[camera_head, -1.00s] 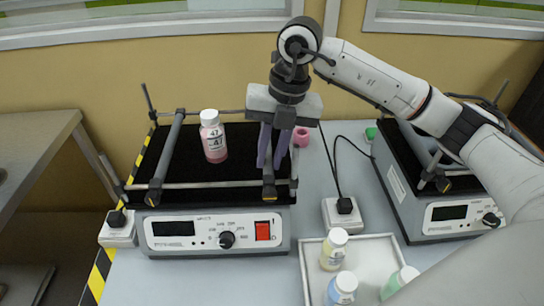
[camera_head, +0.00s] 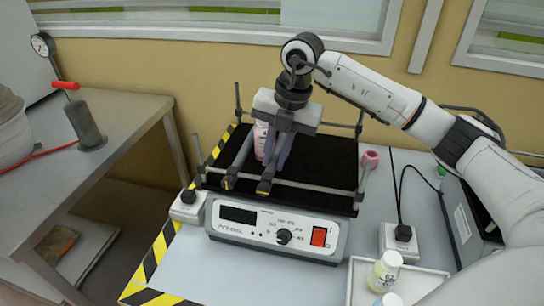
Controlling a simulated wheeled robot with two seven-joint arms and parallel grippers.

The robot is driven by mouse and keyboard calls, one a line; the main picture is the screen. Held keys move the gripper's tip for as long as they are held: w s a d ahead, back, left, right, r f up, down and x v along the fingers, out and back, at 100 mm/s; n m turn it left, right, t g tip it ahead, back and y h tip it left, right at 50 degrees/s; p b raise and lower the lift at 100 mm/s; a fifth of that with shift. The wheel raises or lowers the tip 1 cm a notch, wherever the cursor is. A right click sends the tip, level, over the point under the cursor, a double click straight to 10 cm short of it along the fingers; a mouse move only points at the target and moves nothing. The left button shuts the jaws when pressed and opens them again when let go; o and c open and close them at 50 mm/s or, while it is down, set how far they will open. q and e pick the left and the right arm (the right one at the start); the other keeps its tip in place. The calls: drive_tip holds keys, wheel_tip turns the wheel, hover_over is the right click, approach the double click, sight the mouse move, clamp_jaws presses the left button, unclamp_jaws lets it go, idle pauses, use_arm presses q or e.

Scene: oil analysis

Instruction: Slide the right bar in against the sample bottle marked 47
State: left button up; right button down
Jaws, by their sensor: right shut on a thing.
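The sample bottle (camera_head: 260,142), white-capped with pink contents, stands on the black top of the shaker (camera_head: 318,198). Its number is mostly hidden now; a second ago it read 47. The left bar (camera_head: 240,158) runs front to back just left of it. The right bar (camera_head: 268,178) is close on its right side, its rear part hidden behind my gripper. My right gripper (camera_head: 279,152) points down, shut on the right bar. Its fingers partly cover the bottle, so I cannot tell whether bar and bottle touch. My left gripper is not in view.
A pink ring-like piece (camera_head: 370,159) lies right of the shaker. A white tray (camera_head: 428,283) with bottles is at the lower right, near a white socket box (camera_head: 400,240). A side table (camera_head: 110,150) is at the left.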

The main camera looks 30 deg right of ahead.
drive_tip(key=c, duration=1.6)
unclamp_jaws()
drive_tip(key=shift+c, duration=0.2)
drive_tip(key=shift+r, duration=0.1)
wheel_tip(320, 180, up, 10)
drive_tip(key=s+d, duration=0.1)
drive_tip(key=shift+s+d, duration=0.2)
